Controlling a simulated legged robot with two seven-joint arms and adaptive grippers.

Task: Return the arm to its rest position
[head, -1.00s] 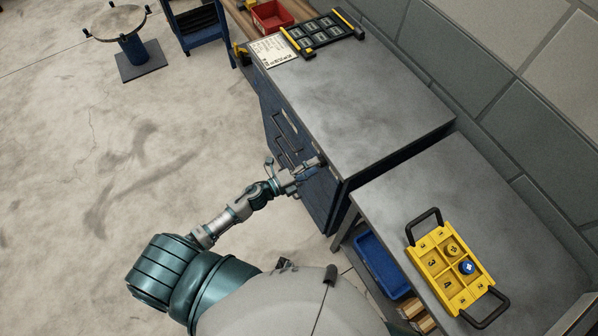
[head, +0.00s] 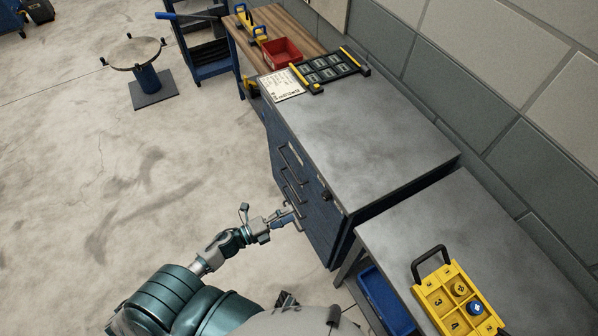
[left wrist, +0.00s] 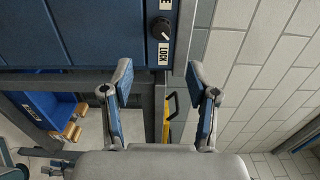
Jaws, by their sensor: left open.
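My left arm reaches in from the lower left of the head view. Its left gripper (head: 292,215) is open and empty, beside the front of the blue drawer cabinet (head: 318,225). A black knob (head: 326,196) sits near the cabinet front's upper right corner, apart from the gripper. My right gripper is in neither view.
The grey cabinet top (head: 370,140) is mostly clear, with a black and yellow tray (head: 328,69) and a paper sheet (head: 282,85) at its far end. A yellow divided tray (head: 449,295) stands on the nearer table (head: 470,235). Open floor (head: 130,190) lies to the left.

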